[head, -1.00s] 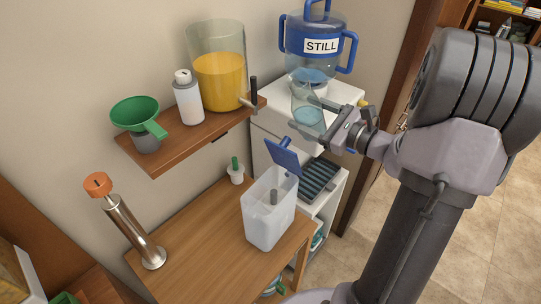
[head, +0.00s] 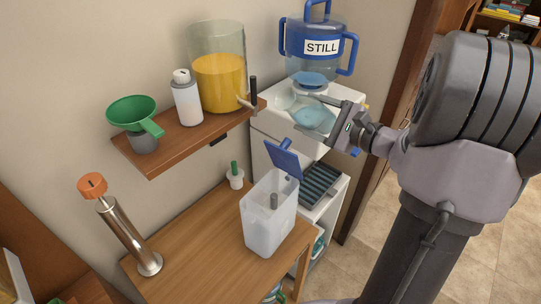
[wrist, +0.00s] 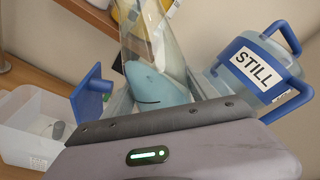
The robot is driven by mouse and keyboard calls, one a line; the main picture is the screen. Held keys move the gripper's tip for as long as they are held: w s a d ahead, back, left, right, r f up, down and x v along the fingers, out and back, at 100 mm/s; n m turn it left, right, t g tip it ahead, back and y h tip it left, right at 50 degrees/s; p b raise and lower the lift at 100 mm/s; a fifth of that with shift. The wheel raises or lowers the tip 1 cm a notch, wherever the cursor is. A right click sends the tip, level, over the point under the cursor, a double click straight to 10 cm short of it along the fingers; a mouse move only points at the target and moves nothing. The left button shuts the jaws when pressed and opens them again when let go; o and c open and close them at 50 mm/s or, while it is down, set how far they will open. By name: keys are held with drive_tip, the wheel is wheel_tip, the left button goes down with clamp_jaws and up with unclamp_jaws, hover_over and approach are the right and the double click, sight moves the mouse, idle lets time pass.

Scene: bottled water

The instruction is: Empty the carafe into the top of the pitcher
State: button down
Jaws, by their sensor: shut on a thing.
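The clear carafe (head: 313,118) holds pale blue water and is tilted, its mouth pointing left. My gripper (head: 307,112) is shut around it, one finger on each side, in front of the white cabinet. The wrist view shows the carafe (wrist: 155,80) with the water pooled inside it; no stream leaves it. The pitcher (head: 268,222) is a translucent white container on the wooden table, below and left of the carafe. Its blue lid (head: 284,160) is flipped up, and a grey rod-like part shows inside. In the wrist view the pitcher (wrist: 25,140) is at the left.
A wall shelf (head: 175,145) carries an orange-juice dispenser (head: 218,80), a white bottle (head: 186,103) and a green funnel (head: 132,112). A STILL water jug (head: 318,65) stands behind the carafe. A steel cylinder with an orange top (head: 130,235) stands on the table's left.

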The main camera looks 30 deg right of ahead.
drive_tip(key=shift+w+d+f+n+b, duration=0.1)
drive_tip(key=shift+d+f+n+b, duration=0.15)
drive_tip(key=shift+f+n+b, duration=0.2)
drive_tip(key=shift+d+r+n, duration=0.2)
drive_tip(key=shift+d+n, duration=0.15)
drive_tip(key=shift+n, duration=0.4)
idle(0.5)
drive_tip(key=shift+w+d+f+n+h+b, duration=0.15)
drive_tip(key=shift+f+n+h+b, duration=0.4)
drive_tip(key=shift+n+b, duration=0.4)
drive_tip(key=shift+a+r+n+b, duration=0.15)
drive_tip(key=shift+a+n+b, duration=0.25)
drive_tip(key=shift+a+n, duration=0.15)
idle(0.8)
drive_tip(key=shift+s+a+r+n+b, duration=0.15)
drive_tip(key=shift+n+b, duration=0.65)
drive_tip(key=shift+b, duration=1.05)
idle(0.9)
drive_tip(key=shift+r+n+h+b, duration=0.3)
drive_tip(key=shift+r+h+b, duration=0.1)
drive_tip(key=shift+b, duration=0.15)
idle(0.7)
